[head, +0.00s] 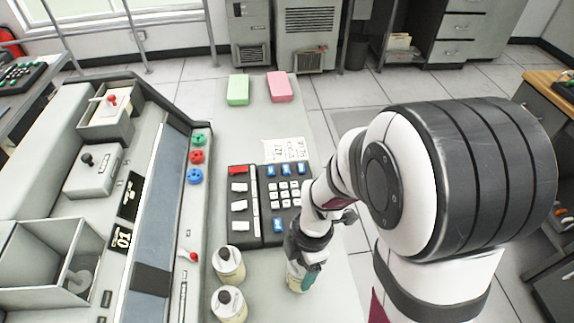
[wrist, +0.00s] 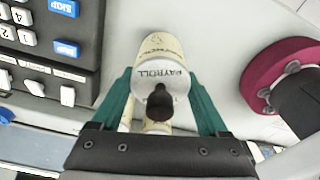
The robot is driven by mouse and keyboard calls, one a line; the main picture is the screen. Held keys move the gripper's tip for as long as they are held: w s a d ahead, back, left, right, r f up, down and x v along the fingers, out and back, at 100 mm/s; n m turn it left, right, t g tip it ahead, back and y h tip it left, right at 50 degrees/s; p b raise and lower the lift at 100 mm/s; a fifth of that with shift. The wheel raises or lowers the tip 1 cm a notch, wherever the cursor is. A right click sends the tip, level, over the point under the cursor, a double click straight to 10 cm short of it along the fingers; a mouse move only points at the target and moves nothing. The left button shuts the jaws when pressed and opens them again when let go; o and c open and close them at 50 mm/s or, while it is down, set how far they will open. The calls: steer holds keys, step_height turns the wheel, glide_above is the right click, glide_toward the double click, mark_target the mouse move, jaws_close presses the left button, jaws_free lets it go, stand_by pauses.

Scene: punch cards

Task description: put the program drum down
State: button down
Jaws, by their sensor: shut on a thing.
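The program drum, a cream cylinder with a grey top marked PAYROLL and a black knob, shows in the wrist view (wrist: 160,76) between the two teal fingers. My gripper (wrist: 160,95) is shut on it. In the head view my gripper (head: 304,270) points down over the grey desk, with the drum (head: 295,283) partly hidden behind the fingers. The drum looks upright and is at or just above the desk top; I cannot tell whether it touches.
Two similar cream drums, a far one (head: 228,264) and a near one (head: 229,303), stand to the left. A black keypad (head: 254,205) lies just beyond my gripper. Green (head: 238,90) and pink (head: 280,87) card stacks lie at the desk's far end. Bare desk surrounds the held drum.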

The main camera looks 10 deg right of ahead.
mark_target(299, 272)
steer(key=shift+f, duration=1.45)
steer(key=shift+f, duration=0.15)
jaws_free()
steer(key=r, duration=0.4)
steer(key=d+r, duration=0.1)
steer(key=r, duration=0.7)
steer(key=shift+w+d, duration=0.1)
steer(key=shift+d, duration=0.1)
steer(key=s+r+m, duration=0.2)
steer(key=s+m, duration=0.4)
steer(key=m, duration=0.7)
steer(key=s+a+r+m, duration=0.1)
steer(key=s+r+m, duration=0.2)
steer(key=s+m, duration=0.4)
steer(key=m, duration=0.6)
steer(key=shift+s+a, duration=0.2)
